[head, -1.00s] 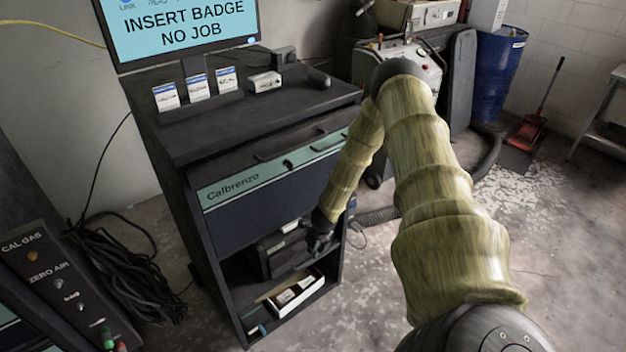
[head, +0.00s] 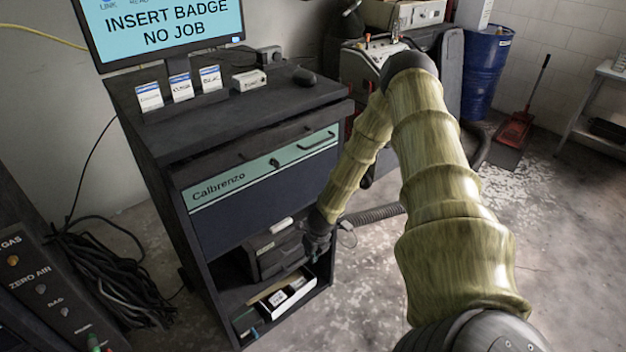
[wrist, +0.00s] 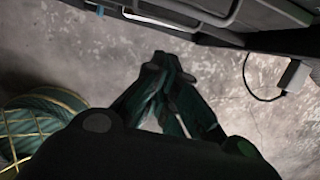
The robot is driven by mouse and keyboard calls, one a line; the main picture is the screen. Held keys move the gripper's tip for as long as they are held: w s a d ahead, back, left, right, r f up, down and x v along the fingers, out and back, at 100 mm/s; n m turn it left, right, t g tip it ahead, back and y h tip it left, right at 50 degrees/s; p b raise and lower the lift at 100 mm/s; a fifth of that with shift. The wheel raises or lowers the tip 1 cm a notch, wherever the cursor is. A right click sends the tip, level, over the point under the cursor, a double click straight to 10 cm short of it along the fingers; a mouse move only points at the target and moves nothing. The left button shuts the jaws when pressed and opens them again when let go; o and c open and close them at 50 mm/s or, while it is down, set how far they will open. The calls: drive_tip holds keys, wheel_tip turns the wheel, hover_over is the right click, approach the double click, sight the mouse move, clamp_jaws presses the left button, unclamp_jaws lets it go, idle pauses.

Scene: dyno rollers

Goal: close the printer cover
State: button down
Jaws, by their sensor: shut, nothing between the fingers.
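The printer (head: 275,254) is a dark box on the open lower shelf of the black cabinet. A white strip or roll (head: 282,225) shows at its top. I cannot tell clearly how far its cover stands open. My gripper (head: 318,247) is at the right front edge of the shelf opening, just right of the printer; whether it touches is not clear. In the wrist view my gripper (wrist: 163,62) is shut and empty, with bare floor behind its fingertips. A dark edge with grey bars runs above it there; I cannot tell which part this is.
The cabinet's teal-banded drawer (head: 262,180) hangs above. A corrugated hose (head: 378,213) lies behind my gripper. A cable with a plug (wrist: 292,76) shows in the wrist view.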

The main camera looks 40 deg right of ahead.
wheel_tip(320, 180, up, 8)
drive_tip(key=w, duration=0.1)
drive_tip(key=shift+f, duration=0.2)
drive_tip(key=shift+a, duration=0.1)
idle(0.3)
drive_tip(key=s+a+f+m+g, duration=0.1)
drive_tip(key=s+a+f+m, duration=0.1)
drive_tip(key=s+a+m, duration=1.3)
drive_tip(key=s+a+f+m+g, duration=0.1)
drive_tip(key=s+a+f+m, duration=0.2)
drive_tip(key=s+a+m, duration=1.2)
drive_tip(key=m, duration=0.5)
drive_tip(key=shift+s+a+f+m+g, duration=0.15)
drive_tip(key=shift+s+f+m+g, duration=0.15)
drive_tip(key=shift+s, duration=0.1)
